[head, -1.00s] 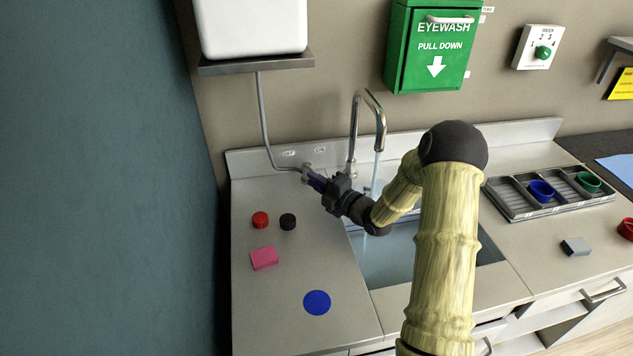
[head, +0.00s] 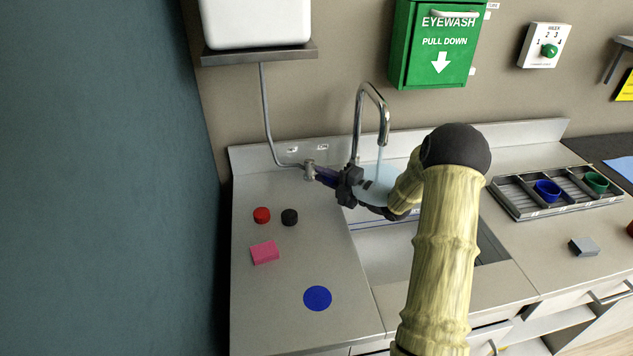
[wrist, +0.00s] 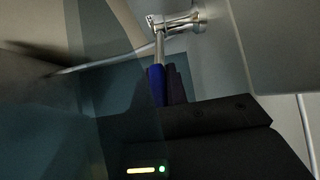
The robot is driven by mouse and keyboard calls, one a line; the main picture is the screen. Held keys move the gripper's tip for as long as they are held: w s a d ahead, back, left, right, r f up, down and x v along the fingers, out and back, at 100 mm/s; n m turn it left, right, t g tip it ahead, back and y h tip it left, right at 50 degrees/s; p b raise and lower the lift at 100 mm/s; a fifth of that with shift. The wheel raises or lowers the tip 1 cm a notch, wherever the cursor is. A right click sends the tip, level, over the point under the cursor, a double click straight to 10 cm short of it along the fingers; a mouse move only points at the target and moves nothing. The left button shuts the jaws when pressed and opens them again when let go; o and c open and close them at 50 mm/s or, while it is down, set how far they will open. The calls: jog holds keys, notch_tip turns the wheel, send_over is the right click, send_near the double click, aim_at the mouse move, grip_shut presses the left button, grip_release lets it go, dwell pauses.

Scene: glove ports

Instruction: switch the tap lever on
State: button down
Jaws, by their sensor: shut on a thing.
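The tap valve (head: 309,170) is a chrome fitting at the foot of the supply pipe, and it also shows in the wrist view (wrist: 178,20). Its lever (wrist: 158,85) has a thin metal stem and a blue grip. My gripper (head: 328,178) is shut on the blue grip, which points right from the valve in the head view. A dark finger lies beside the grip in the wrist view. Two small labels (head: 308,148) on the backsplash are too small to read surely. A pale stream (head: 381,158) falls from the chrome spout (head: 371,88) behind my wrist.
The sink (head: 385,265) lies partly behind my arm. A red cap (head: 261,215), a black cap (head: 290,217), a pink block (head: 265,252) and a blue disc (head: 317,298) are on the left counter. A tray (head: 525,207) with cups stands right.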

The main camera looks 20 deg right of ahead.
jog(key=shift+w+d+n+g+y+b, duration=0.15)
jog(key=shift+d+n+g+y+b, duration=0.45)
jog(key=shift+n+g+y, duration=0.25)
jog(key=c, duration=1.4)
grip_release()
jog(key=shift+d, duration=0.1)
jog(key=b+v, duration=0.2)
jog(key=v, duration=1.5)
jog(key=shift+r, duration=0.1)
